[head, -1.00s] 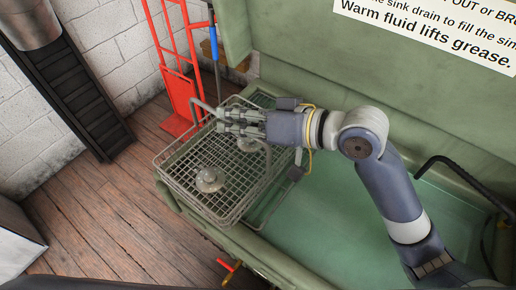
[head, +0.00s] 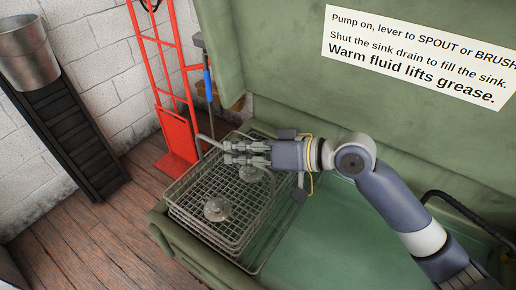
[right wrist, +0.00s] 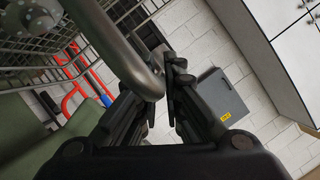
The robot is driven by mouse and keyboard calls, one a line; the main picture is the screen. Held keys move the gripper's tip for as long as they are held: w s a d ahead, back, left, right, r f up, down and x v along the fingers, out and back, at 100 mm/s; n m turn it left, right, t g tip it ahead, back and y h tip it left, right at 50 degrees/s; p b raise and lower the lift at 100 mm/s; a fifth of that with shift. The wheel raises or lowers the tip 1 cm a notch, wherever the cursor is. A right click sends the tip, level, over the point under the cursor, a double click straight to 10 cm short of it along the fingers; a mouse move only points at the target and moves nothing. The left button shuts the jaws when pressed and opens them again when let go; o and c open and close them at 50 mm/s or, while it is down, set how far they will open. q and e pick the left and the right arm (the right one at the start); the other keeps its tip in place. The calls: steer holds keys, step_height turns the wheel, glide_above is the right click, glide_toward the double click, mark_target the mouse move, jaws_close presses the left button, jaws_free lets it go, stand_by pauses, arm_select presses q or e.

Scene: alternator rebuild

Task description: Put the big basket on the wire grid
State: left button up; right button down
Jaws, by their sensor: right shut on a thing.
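The big basket (head: 190,222) is a rectangular wire mesh basket with a thick arched grey handle, at the left end of the green sink. Several metal parts lie in it; two round ones show clearly. My right gripper (head: 228,153) is shut on the basket's handle, above the mesh. In the right wrist view, the handle (right wrist: 128,50) runs between the fingers (right wrist: 163,92). The wire grid (head: 270,240) lies under and to the right of the basket, mostly hidden by it. I cannot tell whether the basket touches the grid. My left gripper is not in view.
The green sink (head: 325,248) has open room right of the grid. A black hose (head: 465,208) stands at its right. A red hand truck (head: 177,140) and a blue-handled tool (head: 208,82) stand behind the basket. A grey bucket (head: 30,60) sits at the far left.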

steer(key=w+d+f+p, duration=0.1)
steer(key=w+d+f, duration=0.2)
steer(key=w+d, duration=0.1)
steer(key=shift+w+f, duration=0.4)
steer(key=shift+w, duration=0.05)
steer(key=shift+f, duration=0.15)
steer(key=c, duration=1.8)
jaws_free()
steer(key=shift+s+f, duration=0.1)
steer(key=shift+o, duration=0.4)
